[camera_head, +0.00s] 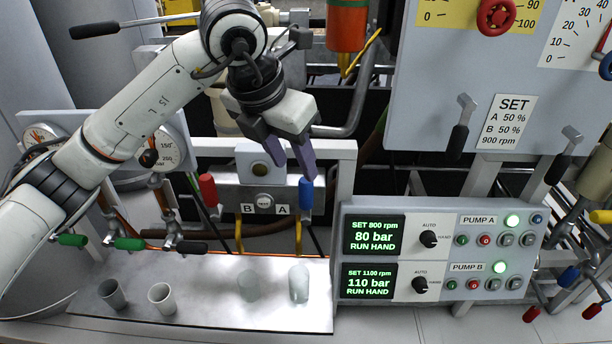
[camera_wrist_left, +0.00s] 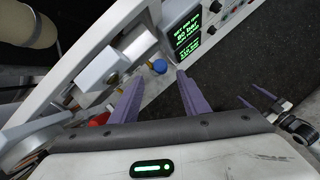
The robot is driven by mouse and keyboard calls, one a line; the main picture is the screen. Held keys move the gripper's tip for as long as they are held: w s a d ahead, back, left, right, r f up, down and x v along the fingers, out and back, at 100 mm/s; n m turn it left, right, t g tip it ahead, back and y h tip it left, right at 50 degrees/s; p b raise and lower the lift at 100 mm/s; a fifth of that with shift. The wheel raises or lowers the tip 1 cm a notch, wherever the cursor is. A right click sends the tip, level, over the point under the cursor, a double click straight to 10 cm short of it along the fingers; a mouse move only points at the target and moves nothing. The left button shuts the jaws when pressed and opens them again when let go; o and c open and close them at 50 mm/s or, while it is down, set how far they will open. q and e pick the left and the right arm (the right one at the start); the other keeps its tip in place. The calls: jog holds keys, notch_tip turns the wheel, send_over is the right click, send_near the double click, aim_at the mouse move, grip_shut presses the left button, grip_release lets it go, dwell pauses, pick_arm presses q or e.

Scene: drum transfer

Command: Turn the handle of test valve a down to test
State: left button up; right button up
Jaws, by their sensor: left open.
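The blue handle (camera_head: 306,192) stands upright beside the label A (camera_head: 282,210) on the grey test block; I take it for test valve A's handle. My left gripper (camera_head: 295,168) is open, its purple fingers pointing down just above the blue handle. In the left wrist view the blue handle's end (camera_wrist_left: 160,66) shows beyond and between the open fingertips (camera_wrist_left: 159,77), with nothing gripped. Whether a finger touches it I cannot tell. My right gripper (camera_wrist_left: 258,99) shows small at the right of the wrist view, its fingers apart. It is not in the head view.
A red handle (camera_head: 207,188) stands upright left of the label B. The pump panel (camera_head: 400,213) with green displays is to the right. A tray (camera_head: 215,305) with several cups lies below. Green handles (camera_head: 130,244) are at the left. A grey SET board (camera_head: 430,85) hangs upper right.

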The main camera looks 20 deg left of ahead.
aim_at(303, 183)
pick_arm(q)
jog(key=p+x, duration=0.1)
jog(key=x, duration=0.9)
jog(key=shift+s, duration=0.1)
grip_shut()
